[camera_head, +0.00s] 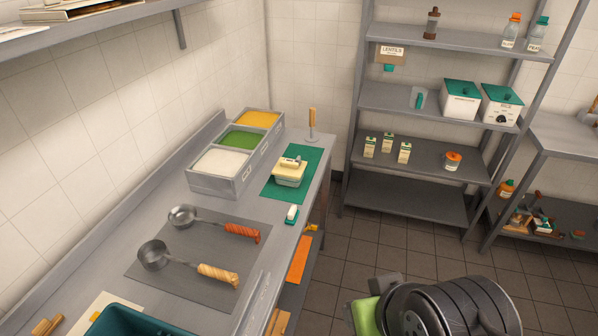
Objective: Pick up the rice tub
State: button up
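Two white tubs with teal lids stand side by side on the middle level of the metal rack, a left tub (460,103) and a right tub (499,108). Both carry small dark lettering that I cannot read surely, so I cannot tell which is the rice tub. The right tub also has a dark round mark low on its front. A dark, rounded part of my arm (450,310) shows at the bottom edge, well below and apart from the rack. A light green piece (366,315) shows at its left side. My fingertips cannot be made out.
The metal rack (413,156) also holds several small cartons, an orange-lidded jar (453,160), bottles and a LENTILS sign (391,52). Tiled floor (420,262) lies open before the rack.

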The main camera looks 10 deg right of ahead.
aim_at(293, 183)
jog(key=i+l+u, duration=0.2)
jog(key=u, duration=0.15)
jog(key=i+l+u, duration=0.3)
jog(key=l+u, duration=0.35)
jog(key=i+l+u, duration=0.15)
jog(key=l+u, duration=0.85)
jog(key=i+l, duration=0.05)
jog(key=l, duration=0.05)
